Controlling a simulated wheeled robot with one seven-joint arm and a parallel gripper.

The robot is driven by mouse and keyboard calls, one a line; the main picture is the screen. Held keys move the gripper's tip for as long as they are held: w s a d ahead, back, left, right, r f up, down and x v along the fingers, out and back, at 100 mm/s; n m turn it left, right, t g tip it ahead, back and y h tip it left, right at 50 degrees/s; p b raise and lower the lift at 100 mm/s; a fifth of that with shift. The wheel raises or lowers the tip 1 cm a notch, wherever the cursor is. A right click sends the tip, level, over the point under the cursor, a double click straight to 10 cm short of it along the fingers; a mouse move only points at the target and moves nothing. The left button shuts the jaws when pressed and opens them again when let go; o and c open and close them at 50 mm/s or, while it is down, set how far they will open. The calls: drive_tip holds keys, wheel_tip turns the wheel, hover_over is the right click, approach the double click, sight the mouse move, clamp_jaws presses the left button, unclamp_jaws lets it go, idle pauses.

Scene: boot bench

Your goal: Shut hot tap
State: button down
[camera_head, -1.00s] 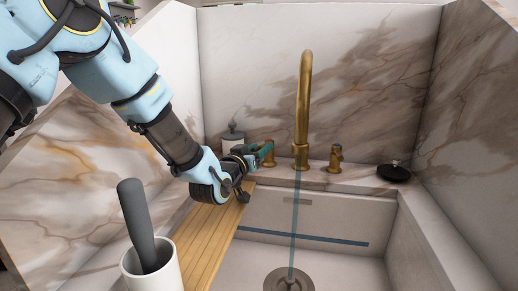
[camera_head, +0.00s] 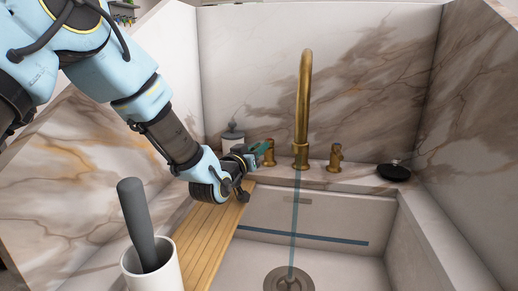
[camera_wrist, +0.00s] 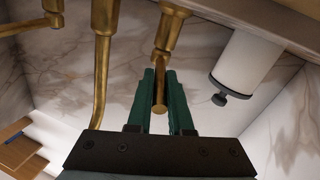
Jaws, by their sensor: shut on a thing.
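The hot tap handle (camera_head: 269,157) is brass with a small red mark and stands left of the spout on the back ledge. The brass gooseneck spout (camera_head: 304,95) rises in the middle, and a blue translucent stream (camera_head: 294,220) runs down from it to the drain. My gripper (camera_head: 261,152) reaches the hot tap from the left. In the wrist view, my gripper's green fingers (camera_wrist: 160,92) lie on both sides of the brass handle lever (camera_wrist: 159,110), shut on it. The fingers partly hide the handle in the head view.
A second brass handle (camera_head: 336,158) stands right of the spout. A soap dispenser (camera_head: 233,137) is behind my wrist; a black dish (camera_head: 393,171) is at right. A wooden board (camera_head: 212,235) and white cup with a grey-handled tool (camera_head: 160,272) are at front left.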

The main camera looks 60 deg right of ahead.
idle(0.8)
drive_tip(key=shift+s+d+f+n+t+b, duration=0.1)
drive_tip(key=shift+s+n+t+b, duration=0.55)
drive_tip(key=shift+t+b, duration=0.4)
drive_tip(key=shift+s+d+n+t+y+b, duration=0.1)
drive_tip(key=shift+s+n+t+y+b, duration=0.15)
drive_tip(key=shift+n+t+y+b, duration=0.6)
drive_tip(key=shift+t+h+p, duration=0.25)
drive_tip(key=shift+t+p, duration=0.15)
drive_tip(key=shift+t, duration=0.1)
drive_tip(key=c, duration=0.8)
unclamp_jaws()
drive_tip(key=shift+c, duration=0.2)
drive_tip(key=b+v, duration=0.1)
drive_tip(key=v, duration=1)
drive_tip(key=shift+d, duration=0.1)
